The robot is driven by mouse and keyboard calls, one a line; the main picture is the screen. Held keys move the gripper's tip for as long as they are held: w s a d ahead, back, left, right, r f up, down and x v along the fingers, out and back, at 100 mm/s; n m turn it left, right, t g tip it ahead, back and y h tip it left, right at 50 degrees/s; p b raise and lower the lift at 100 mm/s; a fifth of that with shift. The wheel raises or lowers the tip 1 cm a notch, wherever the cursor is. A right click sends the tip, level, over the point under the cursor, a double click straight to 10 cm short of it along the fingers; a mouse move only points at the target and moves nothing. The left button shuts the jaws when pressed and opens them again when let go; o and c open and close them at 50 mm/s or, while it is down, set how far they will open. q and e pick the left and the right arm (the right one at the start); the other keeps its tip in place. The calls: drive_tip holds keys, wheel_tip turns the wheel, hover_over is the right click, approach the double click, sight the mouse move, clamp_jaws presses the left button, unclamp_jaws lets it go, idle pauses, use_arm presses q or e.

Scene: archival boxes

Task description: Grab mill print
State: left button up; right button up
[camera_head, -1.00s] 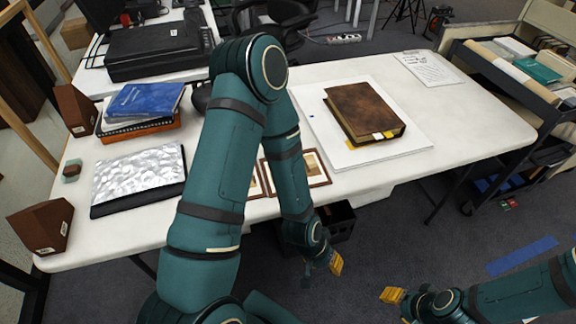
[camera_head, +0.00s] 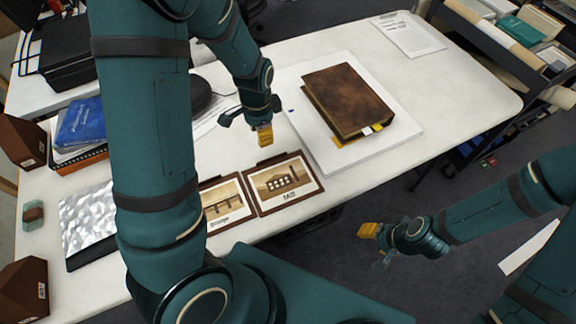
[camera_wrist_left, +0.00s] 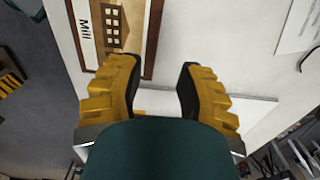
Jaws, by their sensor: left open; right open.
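The mill print (camera_head: 284,182) is a sepia picture of a building in a brown frame, labelled "Mill", lying flat near the table's front edge. My left gripper (camera_head: 264,135) is above the table just behind the mill print, open and empty. In the left wrist view its yellow fingertips (camera_wrist_left: 158,85) are spread apart, with part of the mill print (camera_wrist_left: 118,30) at the upper left, beside the left finger. My right gripper (camera_head: 372,236) is open and empty, out over the floor in front of the table.
A brown leather book (camera_head: 345,98) lies on a white board (camera_head: 402,134) right of the prints. A paper sheet (camera_head: 408,35) lies at the back right. Silver and blue items (camera_head: 88,219) (camera_head: 82,122) sit at the left. A cart (camera_head: 497,100) stands at the right.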

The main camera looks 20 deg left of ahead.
use_arm(q)
drive_tip(key=b, duration=0.2)
hover_over(262, 161)
drive_tip(key=f, duration=0.8)
drive_tip(key=shift+w+d, duration=0.1)
drive_tip(key=shift+d, duration=0.1)
drive_tip(key=f, duration=0.1)
drive_tip(key=f+b, duration=0.1)
drive_tip(key=f, duration=0.1)
drive_tip(key=f+b, duration=0.1)
drive_tip(key=shift+a+f, duration=0.25)
drive_tip(key=shift+f, duration=0.45)
drive_tip(key=shift+r, duration=0.1)
clamp_jaws()
